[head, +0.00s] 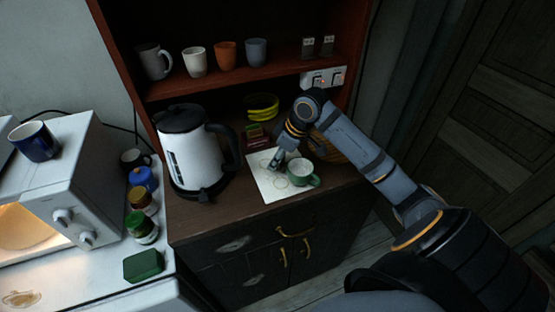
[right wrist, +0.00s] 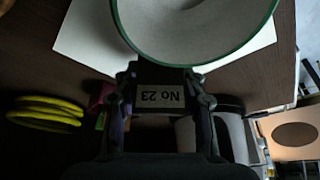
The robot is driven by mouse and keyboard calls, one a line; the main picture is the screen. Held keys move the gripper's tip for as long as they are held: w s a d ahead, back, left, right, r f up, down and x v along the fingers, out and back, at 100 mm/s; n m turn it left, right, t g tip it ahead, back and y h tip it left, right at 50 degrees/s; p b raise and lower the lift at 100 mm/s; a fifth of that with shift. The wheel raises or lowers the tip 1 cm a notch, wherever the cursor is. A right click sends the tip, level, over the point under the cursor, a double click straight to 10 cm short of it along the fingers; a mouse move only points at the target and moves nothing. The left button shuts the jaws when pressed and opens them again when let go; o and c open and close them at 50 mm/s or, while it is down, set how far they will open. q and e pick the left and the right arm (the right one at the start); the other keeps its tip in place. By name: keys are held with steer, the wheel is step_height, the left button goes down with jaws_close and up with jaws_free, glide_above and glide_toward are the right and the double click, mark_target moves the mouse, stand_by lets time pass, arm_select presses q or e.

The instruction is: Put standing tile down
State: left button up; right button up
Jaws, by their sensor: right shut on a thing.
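A small pale tile marked "No 23" (right wrist: 160,97) shows upside down between the fingers of my right gripper (right wrist: 160,82) in the right wrist view. My right gripper (head: 275,166) is shut on it, low over the white sheet with drawn circles (head: 265,189) on the wooden cabinet top. In the head view the tile is too small to make out. A green cup with a pale inside (head: 300,172) stands on the sheet just right of the fingertips; its rim (right wrist: 195,62) fills the top of the wrist view. My left gripper is not in view.
A white kettle (head: 195,150) stands left of the sheet. Yellow rings (head: 262,106) and small coloured boxes (head: 254,133) lie behind. A shelf with several mugs (head: 226,55) is above. Bare cabinet top (head: 225,213) shows in front of the kettle.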

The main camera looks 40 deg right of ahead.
steer(key=shift+f, duration=0.5)
steer(key=o, duration=1.1)
steer(key=shift+f, duration=0.1)
